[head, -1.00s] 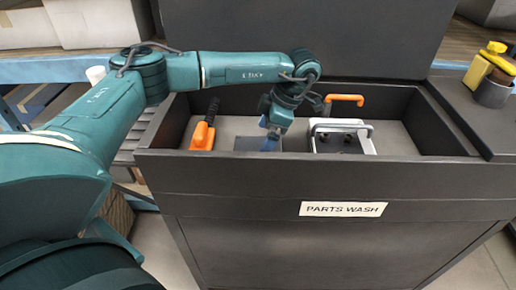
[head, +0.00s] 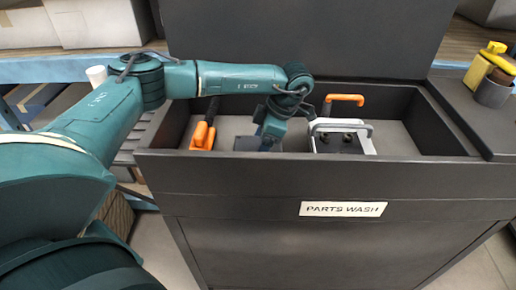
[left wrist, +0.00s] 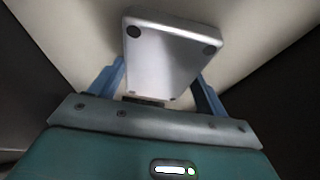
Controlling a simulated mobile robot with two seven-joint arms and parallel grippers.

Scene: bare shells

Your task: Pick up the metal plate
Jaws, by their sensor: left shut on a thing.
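The metal plate (left wrist: 165,60) is a silver slab with dark holes near its corners. It sits between the blue fingers of my left gripper (left wrist: 160,88) in the left wrist view, and the gripper is shut on it. In the head view the plate (head: 244,143) is a dark grey patch low in the wash tub, partly hidden by the gripper (head: 265,148) and the tub's front wall. I cannot tell whether it touches the tub floor. My right gripper is not in view.
The dark parts-wash tub (head: 330,172) has raised walls around the gripper. An orange-handled brush (head: 202,135) lies left of it. A pale metal container with a grey handle (head: 325,128) stands close on the right, with an orange handle (head: 345,98) behind. The tub's right end is clear.

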